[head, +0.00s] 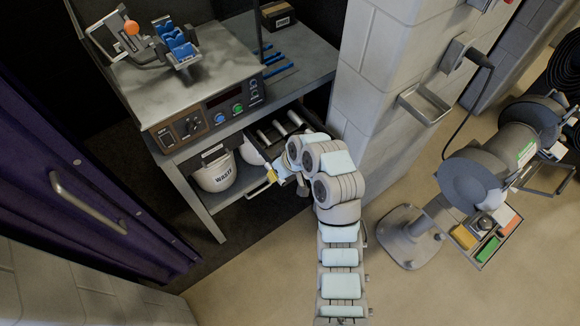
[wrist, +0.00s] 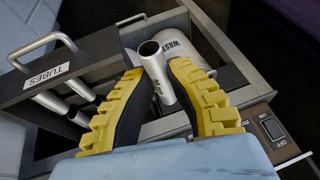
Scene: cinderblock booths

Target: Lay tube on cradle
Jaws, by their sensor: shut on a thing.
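My gripper (wrist: 157,78) has yellow ridged fingers and is shut on a grey metal tube (wrist: 159,72). The tube's open end points away from the wrist. In the head view, my gripper (head: 271,177) is low in front of the bench, beside the drawer area. A blue notched holder (head: 176,40), which looks like the cradle, stands on top of the bench machine at upper left, well above and away from my gripper. The wrist view does not show it. More tubes (wrist: 52,101) lie in the drawer labelled TUBES (wrist: 60,76).
A white WASTE bucket (head: 215,172) stands on the lower shelf. The machine (head: 200,90) has a control panel on its front. An orange knob (head: 132,27) sits left of the blue holder. A cinderblock wall (head: 385,80) rises close right of my arm.

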